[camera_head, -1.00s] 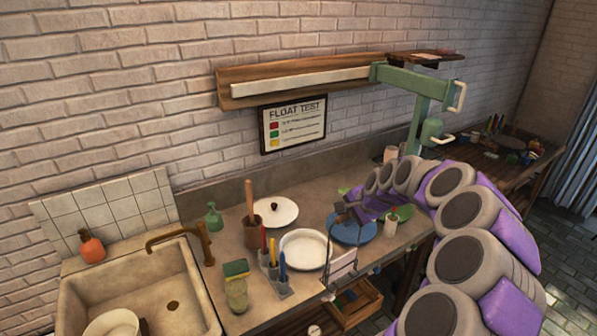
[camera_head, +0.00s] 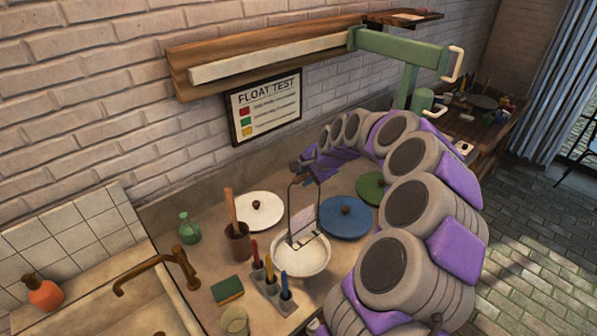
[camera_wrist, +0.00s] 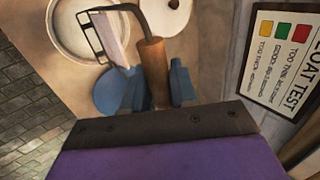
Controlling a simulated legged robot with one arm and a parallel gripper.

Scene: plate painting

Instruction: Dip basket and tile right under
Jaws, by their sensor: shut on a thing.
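My gripper (camera_head: 303,172) is shut on the wooden handle (camera_wrist: 153,68) of the wire basket (camera_head: 290,212). In the wrist view the handle stands between the blue fingers (camera_wrist: 147,89). The basket hangs from its long bent wire, with a pale tile (camera_head: 304,222) in it; the tile also shows in the wrist view (camera_wrist: 112,38). The basket's lower end overlaps the white bowl (camera_head: 302,266) in the head view. I cannot tell whether it is above the bowl's contents or in them. The bowl's rim also shows in the wrist view (camera_wrist: 57,44).
A white lid (camera_head: 260,210), a blue lid (camera_head: 345,222) and a green lid (camera_head: 371,189) lie around the bowl. A holder with coloured markers (camera_head: 270,290), a brown pot (camera_head: 239,243) and a sponge (camera_head: 227,290) stand left. The float test chart (camera_head: 264,110) hangs on the wall.

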